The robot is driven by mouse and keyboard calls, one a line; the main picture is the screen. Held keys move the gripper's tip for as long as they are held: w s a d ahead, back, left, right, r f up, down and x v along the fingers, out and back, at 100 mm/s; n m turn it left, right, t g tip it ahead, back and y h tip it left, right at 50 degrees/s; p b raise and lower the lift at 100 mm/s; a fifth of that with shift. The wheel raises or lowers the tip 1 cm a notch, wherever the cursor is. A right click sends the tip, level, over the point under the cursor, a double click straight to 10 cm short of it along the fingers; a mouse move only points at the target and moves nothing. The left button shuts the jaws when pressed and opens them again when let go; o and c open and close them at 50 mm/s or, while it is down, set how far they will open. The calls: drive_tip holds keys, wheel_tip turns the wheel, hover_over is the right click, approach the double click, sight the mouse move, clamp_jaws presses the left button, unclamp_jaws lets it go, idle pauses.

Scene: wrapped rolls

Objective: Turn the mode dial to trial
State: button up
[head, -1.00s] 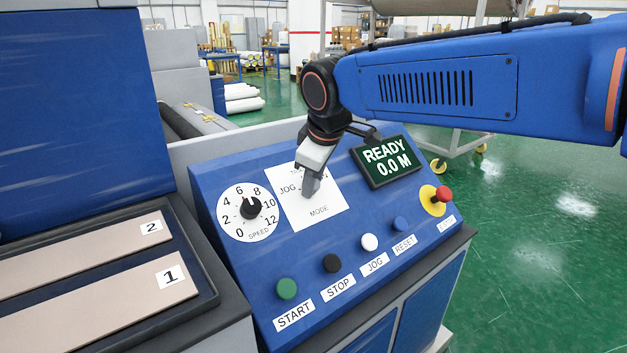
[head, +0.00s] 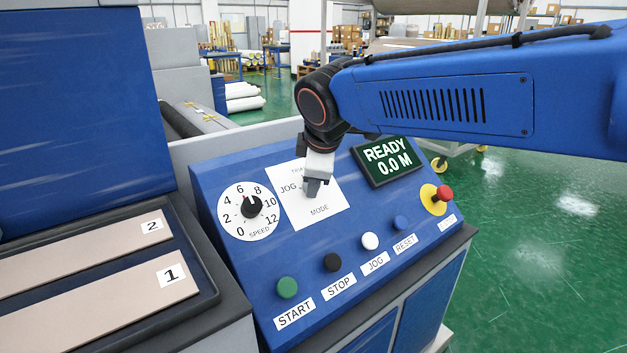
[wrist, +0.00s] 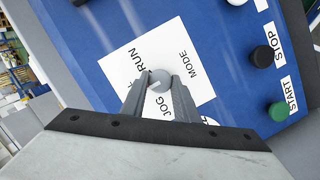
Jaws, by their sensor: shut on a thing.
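The mode dial is a small grey knob (wrist: 159,82) on a white plate in the wrist view. A pale line marks its face, but I cannot tell for certain which label it points to. The plate (head: 328,201) also shows in the head view, where the dial is mostly hidden by my gripper (head: 314,187). My gripper is shut on the dial, with one finger on each side. The words RUN, JOG and MODE read clearly in the wrist view; the trial label is hidden there.
The speed dial (head: 251,208) is close left of the plate. A display (head: 386,161) reading READY 0.0 M is on the right. Green, black, white and blue buttons line the panel's lower part, and a red emergency knob (head: 444,193) stands at the right edge.

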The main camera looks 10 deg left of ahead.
drive_tip(key=o, duration=1.1)
drive_tip(key=shift+c, duration=0.2)
drive_tip(key=shift+r, duration=0.1)
drive_tip(key=v, duration=1.7)
drive_tip(key=shift+s+r, duration=0.1)
